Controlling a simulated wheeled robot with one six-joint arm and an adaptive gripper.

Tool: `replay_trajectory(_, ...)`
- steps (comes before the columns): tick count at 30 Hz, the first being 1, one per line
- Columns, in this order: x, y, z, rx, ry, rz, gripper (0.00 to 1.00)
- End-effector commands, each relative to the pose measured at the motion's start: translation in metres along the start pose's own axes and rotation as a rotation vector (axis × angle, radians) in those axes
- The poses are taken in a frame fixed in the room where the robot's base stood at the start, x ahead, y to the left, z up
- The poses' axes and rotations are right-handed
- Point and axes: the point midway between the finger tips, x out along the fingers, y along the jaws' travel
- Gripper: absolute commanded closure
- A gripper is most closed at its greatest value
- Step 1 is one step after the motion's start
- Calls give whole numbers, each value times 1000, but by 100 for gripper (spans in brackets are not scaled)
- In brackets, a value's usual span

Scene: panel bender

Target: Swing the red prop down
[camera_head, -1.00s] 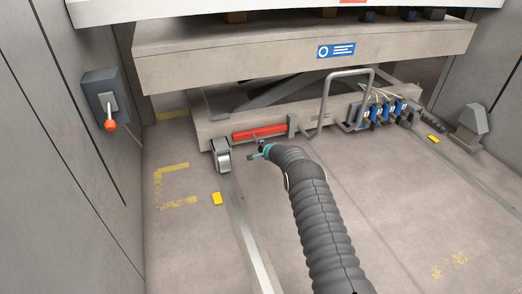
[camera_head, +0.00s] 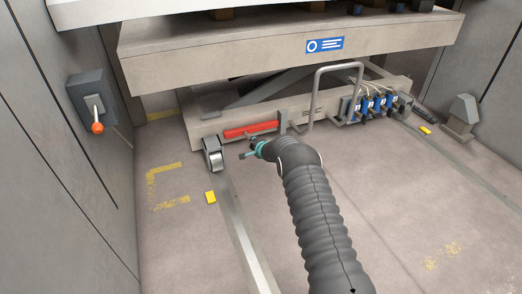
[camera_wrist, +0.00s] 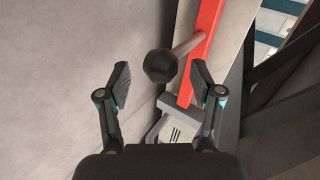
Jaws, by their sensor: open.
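The red prop (camera_head: 250,130) lies along the front face of the lift's lower frame, just right of the metal wheel. In the wrist view the red prop (camera_wrist: 206,25) runs down from the top, with a grey peg ending in a dark round knob (camera_wrist: 160,66) sticking out toward me. My gripper (camera_head: 249,150) is close in front of the prop. In the wrist view my open gripper (camera_wrist: 160,84) has one finger on each side of the knob, and no contact shows. The head view shows the fingertips only small.
A metal wheel (camera_head: 213,154) stands left of the prop. A bent grey handle (camera_head: 316,95) and blue valves (camera_head: 368,106) are to the right. The heavy platform (camera_head: 230,65) overhangs above. A lever box (camera_head: 92,98) is on the left wall. The floor in front is mostly clear.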

Motion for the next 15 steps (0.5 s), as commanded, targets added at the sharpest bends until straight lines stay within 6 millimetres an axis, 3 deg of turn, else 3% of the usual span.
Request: replay_trajectory(15,-69,-1,-1,2,0,-1,34)
